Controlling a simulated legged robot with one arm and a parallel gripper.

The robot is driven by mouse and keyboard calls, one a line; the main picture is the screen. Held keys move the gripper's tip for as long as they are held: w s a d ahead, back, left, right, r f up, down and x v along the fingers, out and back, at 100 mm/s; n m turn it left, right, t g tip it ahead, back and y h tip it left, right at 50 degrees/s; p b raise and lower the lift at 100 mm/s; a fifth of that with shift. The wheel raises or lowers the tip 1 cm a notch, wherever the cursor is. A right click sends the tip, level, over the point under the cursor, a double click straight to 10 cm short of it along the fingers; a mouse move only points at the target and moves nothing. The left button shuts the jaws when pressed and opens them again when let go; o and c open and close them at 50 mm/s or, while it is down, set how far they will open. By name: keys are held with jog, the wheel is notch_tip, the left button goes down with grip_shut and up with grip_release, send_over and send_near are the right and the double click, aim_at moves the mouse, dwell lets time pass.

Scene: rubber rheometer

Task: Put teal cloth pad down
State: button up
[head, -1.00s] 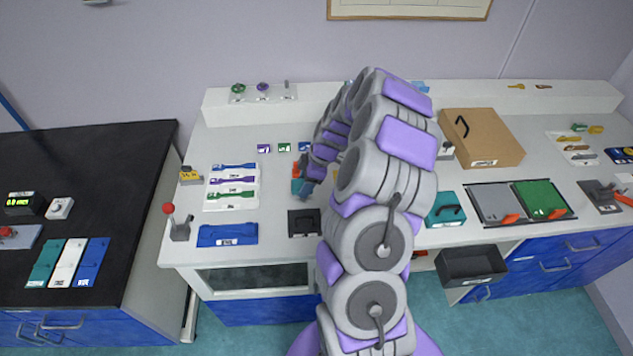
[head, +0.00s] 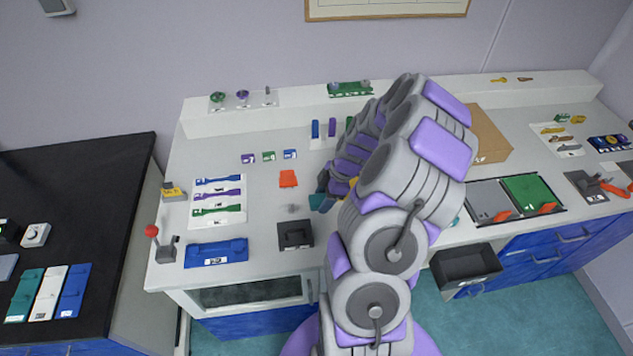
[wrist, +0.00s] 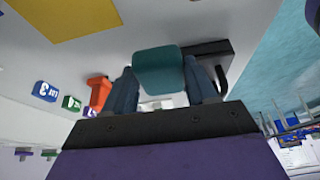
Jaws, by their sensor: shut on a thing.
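My gripper (wrist: 163,88) is shut on the teal cloth pad (wrist: 158,70) in the wrist view, with one dark blue finger on each side of it. In the head view the pad (head: 317,202) shows at the tip of my gripper (head: 322,190), partly hidden by my arm. It is over the white bench (head: 240,290), right of an orange block (head: 288,178) and of a black box (head: 295,236). I cannot tell how far the pad is above the bench.
A small grey piece (head: 293,208) lies between the orange block and the black box. A blue tray (head: 216,253) and a red-knobbed lever (head: 160,243) stand farther left. Small numbered blocks (head: 268,156) sit behind.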

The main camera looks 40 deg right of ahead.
jog(key=w+d, duration=0.1)
jog(key=w, duration=0.1)
jog(key=w+d+b, duration=0.1)
jog(key=w+d, duration=0.1)
jog(key=w, duration=0.1)
jog(key=w+d+f, duration=0.1)
jog(key=w, duration=0.2)
jog(key=shift+d, duration=0.15)
jog(key=shift+w+d, duration=0.4)
jog(key=shift+d, duration=0.2)
jog(key=shift+w+d+f+b, duration=0.1)
jog(key=shift+d+f+b, duration=0.1)
jog(key=shift+f+b, duration=0.1)
notch_tip(320, 180, down, 3)
jog(key=shift+a+r+b, duration=0.1)
jog(key=shift+r+b, duration=0.1)
jog(key=shift+b, duration=0.15)
jog(key=shift+a+f, duration=0.1)
jog(key=shift+f, duration=0.15)
jog(key=shift+a+r, duration=0.15)
